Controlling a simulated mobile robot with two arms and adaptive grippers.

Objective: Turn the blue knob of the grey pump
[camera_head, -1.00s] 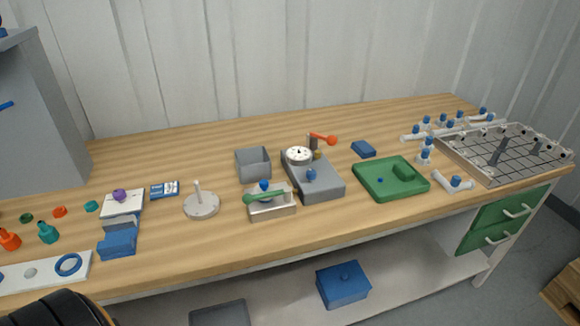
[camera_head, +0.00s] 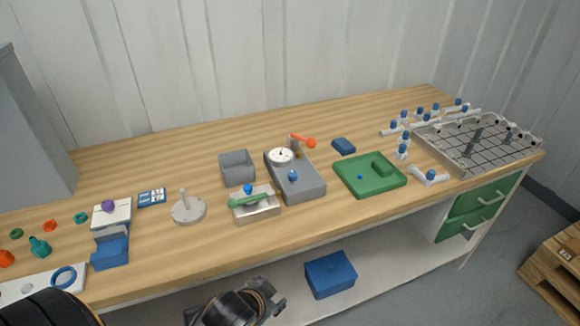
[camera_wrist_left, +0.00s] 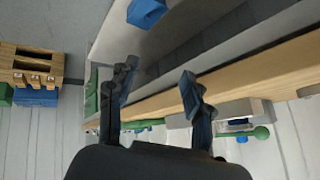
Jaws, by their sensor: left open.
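The grey pump (camera_head: 308,187) stands on the middle of the wooden table, with a white dial gauge (camera_head: 281,156) and an orange-red-tipped lever (camera_head: 306,142). Its blue knob (camera_head: 292,176) sits on top of the grey body, towards the front. My left gripper (camera_head: 272,297) is low in the head view, in front of the table and below its top edge, apart from the pump. In the left wrist view its two fingers (camera_wrist_left: 155,85) are spread with nothing between them. My right gripper is not in view.
A metal block with a green handle (camera_head: 252,201) stands just left of the pump, and a grey bin (camera_head: 237,167) behind it. A green tray (camera_head: 369,187) lies to the right. The table's front edge (camera_head: 300,218) lies between my gripper and the pump. A blue box (camera_head: 330,276) sits on the shelf below.

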